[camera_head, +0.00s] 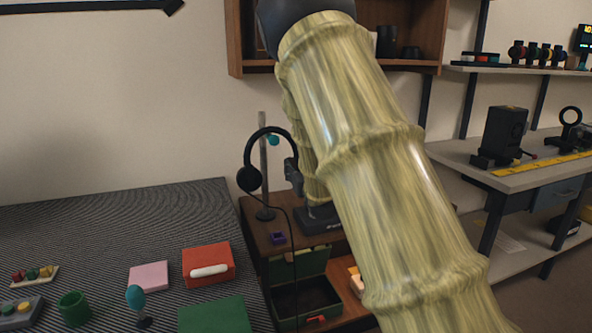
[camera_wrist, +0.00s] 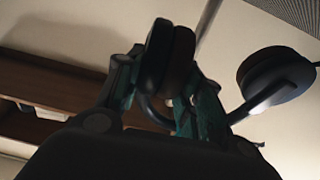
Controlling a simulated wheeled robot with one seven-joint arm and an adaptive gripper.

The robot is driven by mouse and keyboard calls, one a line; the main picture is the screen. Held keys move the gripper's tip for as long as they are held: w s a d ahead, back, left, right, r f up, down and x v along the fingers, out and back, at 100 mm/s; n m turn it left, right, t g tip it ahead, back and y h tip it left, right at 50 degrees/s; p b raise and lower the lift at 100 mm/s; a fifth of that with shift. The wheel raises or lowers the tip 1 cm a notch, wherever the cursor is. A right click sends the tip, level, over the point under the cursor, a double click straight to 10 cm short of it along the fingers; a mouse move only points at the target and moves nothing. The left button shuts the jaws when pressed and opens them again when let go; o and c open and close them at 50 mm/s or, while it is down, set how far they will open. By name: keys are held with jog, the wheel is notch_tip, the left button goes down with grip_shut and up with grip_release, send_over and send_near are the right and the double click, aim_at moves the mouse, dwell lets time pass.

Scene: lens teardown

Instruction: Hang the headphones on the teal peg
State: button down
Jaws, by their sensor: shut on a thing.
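The black headphones (camera_head: 249,178) are up in the air beside a grey upright post (camera_head: 263,191). Their band arches over the teal peg (camera_head: 272,140) in the head view; whether it touches the peg or is in front of it I cannot tell. My gripper (camera_head: 293,175) is mostly hidden behind my arm in the head view. In the wrist view my gripper (camera_wrist: 163,98) is shut on one ear cup of the headphones (camera_wrist: 178,58). The other ear cup hangs free at the right. A thin cable hangs below.
The post stands on a brown cabinet (camera_head: 250,215) with a small purple item (camera_head: 278,238) on top. A striped table (camera_head: 80,225) with several coloured things is at the left. A wooden wall shelf (camera_head: 236,40) is above; a workbench (camera_head: 530,178) is at the right.

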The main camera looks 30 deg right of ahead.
jog(key=c, duration=0.9)
grip_release()
jog(key=shift+o, duration=0.2)
jog(key=shift+s, duration=0.15)
